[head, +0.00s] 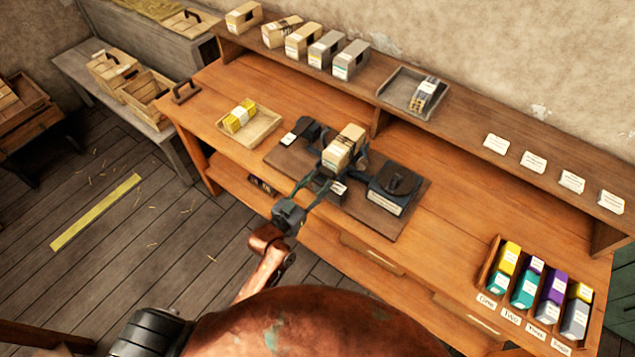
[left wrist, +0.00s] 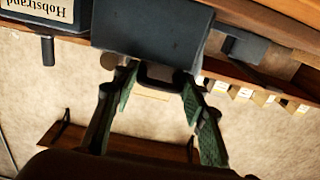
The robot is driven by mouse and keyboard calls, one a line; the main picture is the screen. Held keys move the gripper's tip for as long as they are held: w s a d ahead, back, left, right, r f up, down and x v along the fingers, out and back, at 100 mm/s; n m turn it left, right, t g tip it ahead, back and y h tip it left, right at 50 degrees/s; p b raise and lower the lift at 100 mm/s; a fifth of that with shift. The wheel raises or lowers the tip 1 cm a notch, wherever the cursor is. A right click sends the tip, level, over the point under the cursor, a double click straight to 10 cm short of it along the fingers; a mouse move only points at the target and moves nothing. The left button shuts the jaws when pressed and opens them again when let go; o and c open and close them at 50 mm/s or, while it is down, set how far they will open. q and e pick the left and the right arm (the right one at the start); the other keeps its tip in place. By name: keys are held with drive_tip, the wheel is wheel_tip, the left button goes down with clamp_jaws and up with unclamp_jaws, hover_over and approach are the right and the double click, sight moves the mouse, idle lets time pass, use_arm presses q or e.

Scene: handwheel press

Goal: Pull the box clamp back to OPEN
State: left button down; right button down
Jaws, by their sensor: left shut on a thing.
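A cardboard box (head: 342,150) with a white label sits in the dark press fixture on a brown board (head: 388,222). The dark box clamp (left wrist: 152,32) is a block with a small dark handle (left wrist: 158,76) in the left wrist view. My left gripper (head: 318,184) reaches in at the front of the fixture, below the box. Its green-padded fingers (left wrist: 158,84) stand on both sides of the handle and are shut on it. In the head view the fingers partly hide the clamp, and I cannot read its position. My right gripper is not in view.
A dark unit with a handle (head: 396,180) stands right of the box. A wooden tray (head: 262,133) with yellow packs is at left. A rack (head: 490,268) of coloured packs is at front right.

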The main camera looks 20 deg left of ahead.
use_arm(q)
drive_tip(key=shift+p+v, duration=0.6)
drive_tip(key=shift+v, duration=0.3)
drive_tip(key=c, duration=1.6)
unclamp_jaws()
drive_tip(key=shift+s+d+f, duration=0.1)
drive_tip(key=shift+f, duration=0.05)
drive_tip(key=shift+o, duration=0.8)
drive_tip(key=v, duration=1.2)
drive_tip(key=shift+r, duration=0.2)
